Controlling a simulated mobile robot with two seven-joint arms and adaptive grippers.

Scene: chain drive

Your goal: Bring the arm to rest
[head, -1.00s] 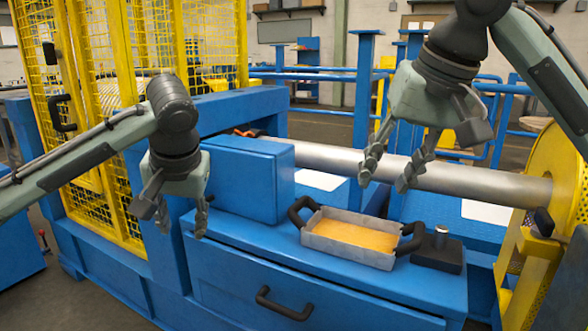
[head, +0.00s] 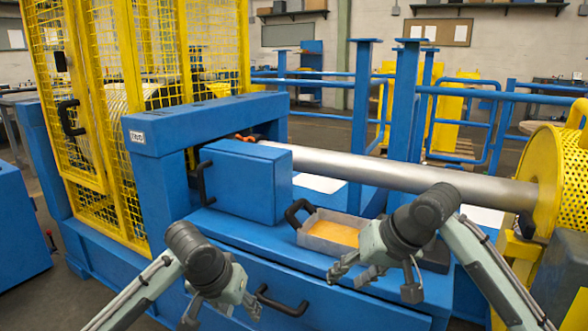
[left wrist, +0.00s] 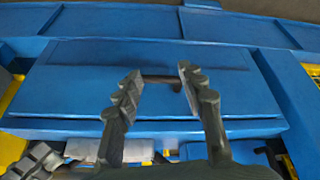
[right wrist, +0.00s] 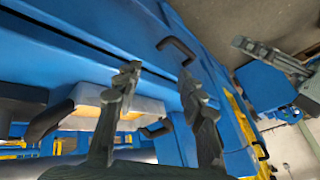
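My left gripper (head: 222,312) is low at the bottom of the head view, in front of the blue drawer front (head: 225,270). In the left wrist view its two fingers (left wrist: 158,80) are apart, with nothing between them. My right gripper (head: 375,285) is in front of the blue bench top, before the grey tray (head: 318,240). Its fingers (right wrist: 157,78) are also apart and empty. The tray has black handles and a yellow-orange inside; my right arm hides its right end.
A black drawer handle (head: 280,302) lies between my grippers in the head view. A blue box (head: 240,180) stands on the bench beside a long metal shaft (head: 400,175). A yellow perforated guard (head: 560,165) is at right, a yellow mesh cage (head: 110,110) at left.

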